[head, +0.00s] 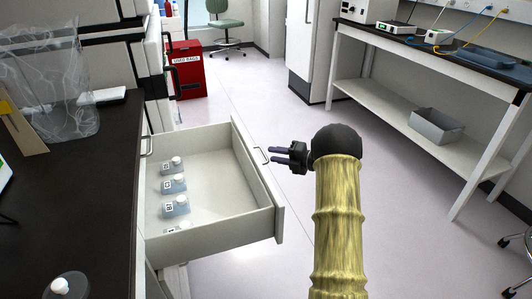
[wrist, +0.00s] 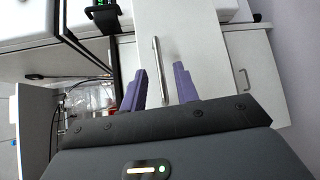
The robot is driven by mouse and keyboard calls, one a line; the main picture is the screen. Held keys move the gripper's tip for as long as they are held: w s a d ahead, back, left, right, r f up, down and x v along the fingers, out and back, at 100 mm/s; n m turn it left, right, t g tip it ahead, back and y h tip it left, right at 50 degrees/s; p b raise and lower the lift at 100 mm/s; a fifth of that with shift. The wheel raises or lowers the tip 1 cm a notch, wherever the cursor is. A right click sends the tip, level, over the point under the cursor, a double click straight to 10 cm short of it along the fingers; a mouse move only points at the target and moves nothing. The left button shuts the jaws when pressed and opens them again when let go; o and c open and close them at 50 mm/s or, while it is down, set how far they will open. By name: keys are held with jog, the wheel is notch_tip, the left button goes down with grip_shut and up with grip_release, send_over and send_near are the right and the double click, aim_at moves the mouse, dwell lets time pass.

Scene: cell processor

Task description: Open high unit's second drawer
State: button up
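A white drawer (head: 278,210) stands pulled out from under the dark-topped unit, with a metal bar handle (head: 261,155) on its front. My gripper (head: 273,153) is just to the right of that handle, pointing at the drawer front. In the wrist view, the purple fingers (wrist: 160,85) are spread apart, with the handle (wrist: 158,68) seen between and beyond them. The gripper is open and holds nothing. I cannot tell whether a fingertip touches the handle. Several small labelled bottles with white caps (head: 174,185) sit in a row inside the drawer.
The dark countertop (head: 90,190) lies to the left, with a clear plastic bag (head: 55,90) on it. A red bin (head: 187,68) stands farther back. A workbench with a lower shelf (head: 385,105) is at the right. The floor between (head: 300,120) is clear.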

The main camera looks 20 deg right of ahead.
jog(key=p+v, duration=0.1)
jog(key=v, duration=1.1)
jog(key=shift+w+a, duration=0.1)
jog(key=shift+a, duration=0.05)
